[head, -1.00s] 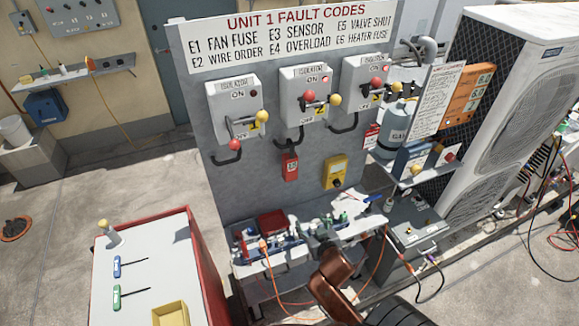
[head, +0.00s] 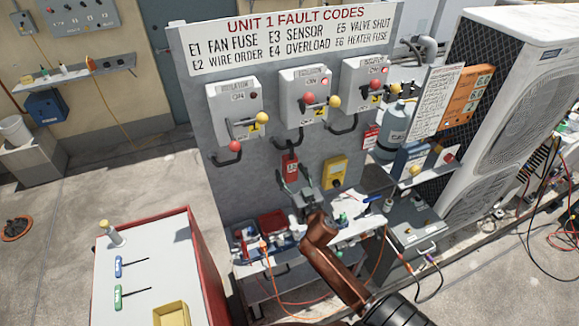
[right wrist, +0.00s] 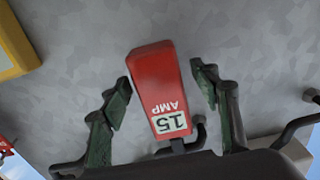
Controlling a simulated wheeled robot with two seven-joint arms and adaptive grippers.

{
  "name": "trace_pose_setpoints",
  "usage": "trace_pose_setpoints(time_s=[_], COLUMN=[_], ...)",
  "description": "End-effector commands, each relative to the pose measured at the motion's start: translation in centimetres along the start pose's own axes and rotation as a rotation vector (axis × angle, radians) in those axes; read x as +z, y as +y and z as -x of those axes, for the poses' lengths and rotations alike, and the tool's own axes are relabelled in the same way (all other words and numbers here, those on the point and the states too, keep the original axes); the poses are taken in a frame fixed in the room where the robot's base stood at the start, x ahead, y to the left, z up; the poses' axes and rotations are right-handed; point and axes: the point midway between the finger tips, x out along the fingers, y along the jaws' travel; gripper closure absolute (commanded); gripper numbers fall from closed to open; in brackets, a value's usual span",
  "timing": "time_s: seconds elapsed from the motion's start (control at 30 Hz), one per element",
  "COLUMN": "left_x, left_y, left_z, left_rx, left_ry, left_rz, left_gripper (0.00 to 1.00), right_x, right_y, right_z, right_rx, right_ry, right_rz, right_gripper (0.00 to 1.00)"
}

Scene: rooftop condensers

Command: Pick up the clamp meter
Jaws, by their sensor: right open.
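A red block marked "15 AMP" (right wrist: 155,85) hangs on the grey panel, below the middle isolator; it also shows in the head view (head: 290,165). A yellow instrument-like unit (head: 335,172) hangs to its right; its edge shows at the upper left of the right wrist view (right wrist: 14,45). I cannot tell for certain which is the clamp meter. My right gripper (head: 297,188) is open just below the red block. In the right wrist view its two fingers (right wrist: 162,78) stand on either side of the block, with visible gaps. My left gripper is not in view.
Isolators with knobbed levers (head: 305,95) stick out above the red block. A cluttered shelf (head: 340,232) with a red box lies below the panel. A white-topped cart (head: 150,265) stands at lower left, condensers (head: 510,110) at right.

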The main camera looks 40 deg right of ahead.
Motion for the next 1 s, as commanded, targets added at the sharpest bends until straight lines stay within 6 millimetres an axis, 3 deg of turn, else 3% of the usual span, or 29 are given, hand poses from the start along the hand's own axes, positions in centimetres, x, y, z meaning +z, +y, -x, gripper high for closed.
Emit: trace_pose_setpoints(time_s=[0.33,1.0], left_x=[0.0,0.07], left_y=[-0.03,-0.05], left_z=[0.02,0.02], left_rx=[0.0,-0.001], left_ry=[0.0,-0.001], left_rz=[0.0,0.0], left_gripper=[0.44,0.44], right_x=[0.09,0.08], right_y=[0.01,0.0], right_z=[-0.78,-0.76], right_rx=[0.0,0.0], right_ry=[-0.001,-0.001], right_rz=[-0.001,-0.001], right_gripper=[0.44,0.9])
